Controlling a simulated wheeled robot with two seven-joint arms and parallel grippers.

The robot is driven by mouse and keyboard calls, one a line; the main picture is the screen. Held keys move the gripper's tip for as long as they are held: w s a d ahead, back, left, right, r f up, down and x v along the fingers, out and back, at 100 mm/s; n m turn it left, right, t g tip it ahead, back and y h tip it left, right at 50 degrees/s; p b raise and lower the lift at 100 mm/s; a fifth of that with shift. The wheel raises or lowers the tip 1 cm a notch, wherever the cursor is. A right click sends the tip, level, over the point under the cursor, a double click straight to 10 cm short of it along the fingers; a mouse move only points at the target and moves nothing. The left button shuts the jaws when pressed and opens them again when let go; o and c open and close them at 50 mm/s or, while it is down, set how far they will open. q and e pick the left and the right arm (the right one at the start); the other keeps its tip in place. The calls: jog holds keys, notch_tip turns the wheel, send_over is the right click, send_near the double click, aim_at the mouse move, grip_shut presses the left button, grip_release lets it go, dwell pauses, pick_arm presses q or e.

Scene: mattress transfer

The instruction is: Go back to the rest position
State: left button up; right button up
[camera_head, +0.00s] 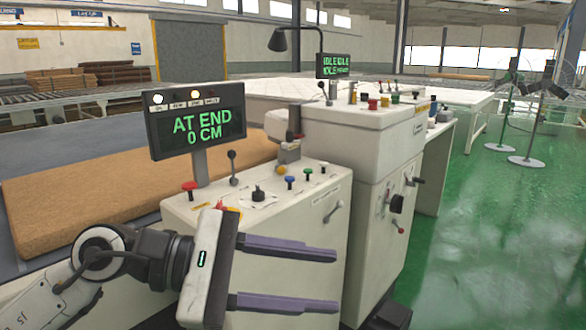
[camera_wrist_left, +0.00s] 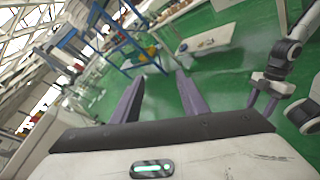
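My left gripper (camera_head: 337,281) reaches in from the lower left in the head view, in front of the near control console (camera_head: 262,235). Its two purple fingers are wide apart with nothing between them. The left wrist view also shows these fingers (camera_wrist_left: 159,77) apart and empty, with green floor beyond. My right gripper (camera_wrist_left: 261,102) shows small at the right of the left wrist view, hanging from my right arm. Its purple fingers look apart, with nothing visible between them. My right arm is not in the head view.
The console carries knobs, levers and a display (camera_head: 197,122) reading "AT END 0 CM". A taller console (camera_head: 365,135) with an "IDLE" display stands behind it. A brown mattress slab (camera_head: 95,190) lies at left. Green floor (camera_head: 490,240) is open at right; stands (camera_head: 525,130) rise farther back.

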pick_arm(q)
jog(key=w+a+f+m+t+y+p, duration=0.15)
jog(key=a+f+m+t, duration=0.3)
jog(key=m, duration=0.55)
jog(key=w+a+f+m+t+y+p, duration=0.1)
jog(key=w+a+f+m+t+y, duration=0.2)
jog(key=f+m+t, duration=0.5)
jog(key=w+a+f+m+t+y+p, duration=0.15)
jog(key=a+m+t, duration=0.25)
jog(key=m, duration=0.8)
jog(key=s+a+f+n+g+y, duration=0.2)
jog(key=s+f+n, duration=0.3)
jog(key=f, duration=0.4)
jog(key=s+a+f+n+g+y, duration=0.2)
jog(key=s+f+n+g, duration=0.2)
jog(key=s+f, duration=0.4)
jog(key=s+a+f+n+g+y+p, duration=0.1)
jog(key=s+a+f+n+g+y, duration=0.1)
jog(key=s+f+n, duration=0.4)
notch_tip(320, 180, down, 4)
jog(key=shift+s+a+r+g+y, duration=0.15)
jog(key=shift+s+a+g+y, duration=0.05)
jog(key=shift+s+g+y, duration=0.4)
pick_arm(e)
jog(key=r, duration=0.3)
jog(key=shift+s+d+r, duration=0.15)
jog(key=shift+s+r, duration=0.1)
jog(key=shift+r, duration=0.05)
pick_arm(q)
jog(key=shift+w, duration=0.2)
